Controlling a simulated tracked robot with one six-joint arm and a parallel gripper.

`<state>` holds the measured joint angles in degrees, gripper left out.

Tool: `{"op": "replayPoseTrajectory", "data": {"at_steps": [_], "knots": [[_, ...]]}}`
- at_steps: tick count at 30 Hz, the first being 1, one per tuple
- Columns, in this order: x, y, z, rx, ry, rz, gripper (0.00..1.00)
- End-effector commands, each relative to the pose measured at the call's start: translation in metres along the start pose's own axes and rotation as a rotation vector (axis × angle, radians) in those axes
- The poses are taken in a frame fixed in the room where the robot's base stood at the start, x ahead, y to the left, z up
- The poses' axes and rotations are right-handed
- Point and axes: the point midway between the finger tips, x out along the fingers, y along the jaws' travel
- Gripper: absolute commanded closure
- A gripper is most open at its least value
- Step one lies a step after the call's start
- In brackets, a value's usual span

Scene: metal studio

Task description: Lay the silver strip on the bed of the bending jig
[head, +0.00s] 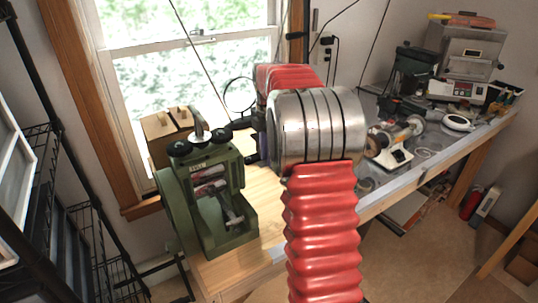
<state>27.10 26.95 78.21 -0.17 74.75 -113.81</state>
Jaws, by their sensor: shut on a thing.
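My gripper (248,141) shows only in part, as dark fingers to the left of my arm's silver joint, beside the green rolling mill's upper right side. It is shut, but my own arm hides much of it and what it holds is too small to make out. I cannot pick out the silver strip for certain. I cannot make out the bending jig either; my arm covers the middle of the bench.
The green rolling mill (240,228) stands on the left end of the wooden bench (215,273), with a wooden block (160,130) behind it. A small polishing motor (395,145) and several machines stand at the right. A window is behind; wire shelving is at left.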

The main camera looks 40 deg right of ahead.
Motion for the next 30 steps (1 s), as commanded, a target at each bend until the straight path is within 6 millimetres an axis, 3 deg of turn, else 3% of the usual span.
{"op": "replayPoseTrajectory", "data": {"at_steps": [10, 22, 30], "knots": [[0.001, 0.000, 0.000, 0.000, 0.000, 0.000, 0.56], [-0.007, 0.001, 0.001, 0.000, -0.001, 0.002, 0.56], [-0.044, 0.001, 0.001, 0.000, -0.001, 0.003, 0.56]]}}
